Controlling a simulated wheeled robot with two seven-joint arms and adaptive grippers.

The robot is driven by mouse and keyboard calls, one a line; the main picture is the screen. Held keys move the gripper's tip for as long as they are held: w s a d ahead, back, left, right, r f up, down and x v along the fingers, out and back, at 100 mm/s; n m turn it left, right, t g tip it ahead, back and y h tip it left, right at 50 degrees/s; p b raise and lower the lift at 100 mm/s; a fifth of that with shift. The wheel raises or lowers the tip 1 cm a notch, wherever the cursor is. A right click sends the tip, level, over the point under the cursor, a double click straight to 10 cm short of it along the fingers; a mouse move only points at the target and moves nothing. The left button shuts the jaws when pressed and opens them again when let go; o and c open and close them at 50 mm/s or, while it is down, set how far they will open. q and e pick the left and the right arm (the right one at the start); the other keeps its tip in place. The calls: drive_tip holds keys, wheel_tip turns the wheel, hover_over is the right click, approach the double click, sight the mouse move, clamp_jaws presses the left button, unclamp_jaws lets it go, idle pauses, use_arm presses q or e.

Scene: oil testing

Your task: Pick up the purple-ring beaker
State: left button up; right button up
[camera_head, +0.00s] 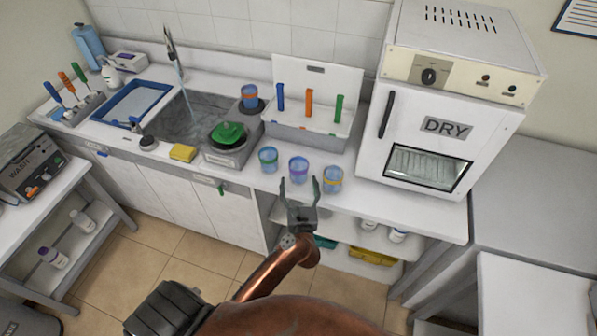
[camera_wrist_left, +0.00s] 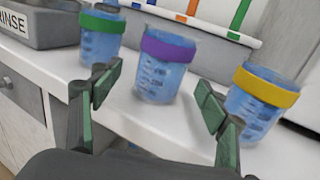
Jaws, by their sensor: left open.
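The purple-ring beaker (camera_head: 298,170) is a clear blue cup standing upright on the white counter, between two similar beakers. In the left wrist view the purple-ring beaker (camera_wrist_left: 165,67) stands ahead, between the lines of my fingers. My left gripper (camera_head: 300,188) is open and empty, just in front of the purple-ring beaker at the counter's front edge. Its green-padded fingers (camera_wrist_left: 157,92) are spread in the left wrist view, with the beaker beyond their tips. My right gripper is not in view.
A green-ring beaker (camera_head: 268,159) stands to the left and a yellow-ring beaker (camera_head: 333,179) to the right, both close. A white rack (camera_head: 316,77) with coloured sticks is behind. The DRY oven (camera_head: 438,128) stands at the right, the sink (camera_head: 188,122) at the left.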

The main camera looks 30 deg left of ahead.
sight(298, 164)
use_arm(q)
drive_tip(key=x, duration=0.5)
drive_tip(key=shift+w+r, duration=0.2)
drive_tip(key=shift+r, duration=0.1)
drive_tip(key=c, duration=1.3)
